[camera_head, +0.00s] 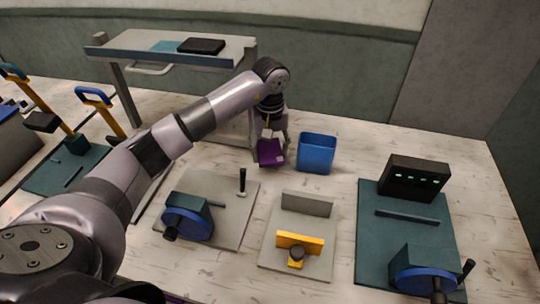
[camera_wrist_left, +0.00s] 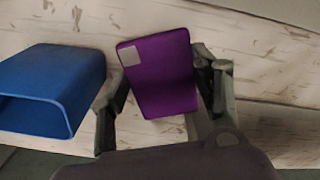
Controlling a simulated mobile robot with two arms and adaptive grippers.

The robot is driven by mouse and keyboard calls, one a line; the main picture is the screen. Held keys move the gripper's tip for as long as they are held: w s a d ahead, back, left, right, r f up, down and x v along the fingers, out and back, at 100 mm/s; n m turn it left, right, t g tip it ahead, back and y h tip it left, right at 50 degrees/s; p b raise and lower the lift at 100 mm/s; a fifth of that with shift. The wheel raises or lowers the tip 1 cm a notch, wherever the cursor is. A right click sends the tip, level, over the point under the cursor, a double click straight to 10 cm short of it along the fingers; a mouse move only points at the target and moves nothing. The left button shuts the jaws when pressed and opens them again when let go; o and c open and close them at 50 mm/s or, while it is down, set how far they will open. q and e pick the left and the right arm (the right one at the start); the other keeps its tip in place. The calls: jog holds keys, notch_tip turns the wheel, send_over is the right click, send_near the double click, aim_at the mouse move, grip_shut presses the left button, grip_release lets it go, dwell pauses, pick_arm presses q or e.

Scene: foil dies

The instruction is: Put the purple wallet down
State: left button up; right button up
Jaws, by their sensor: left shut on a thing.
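The purple wallet (camera_head: 271,152) is a flat purple rectangle with a light grey square at one corner. It also shows in the left wrist view (camera_wrist_left: 164,80), between the two fingers. My left gripper (camera_head: 273,143) is shut on the wallet, left of the blue bin. In the left wrist view my left gripper (camera_wrist_left: 160,85) has a finger on each side of it. I cannot tell whether the wallet touches the table. My right gripper is not in view.
An open blue bin (camera_head: 316,154) stands close to the right of the wallet and shows in the left wrist view (camera_wrist_left: 50,88). A grey raised shelf (camera_head: 240,50) stands behind. Fixtures on a grey plate (camera_head: 235,232), a small clamp plate (camera_head: 268,255) and a teal plate (camera_head: 370,262) occupy the front.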

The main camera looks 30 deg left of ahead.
aim_at(270, 153)
pick_arm(q)
notch_tip(270, 153, down, 3)
jog(key=shift+d+f+p, duration=0.1)
jog(key=shift+f+p, duration=0.1)
jog(key=shift+p, duration=0.3)
jog(key=shift+f, duration=0.35)
jog(key=shift+f+b, duration=0.2)
jog(key=shift+b, duration=0.1)
jog(key=o, duration=1.3)
jog(key=shift+r, duration=0.15)
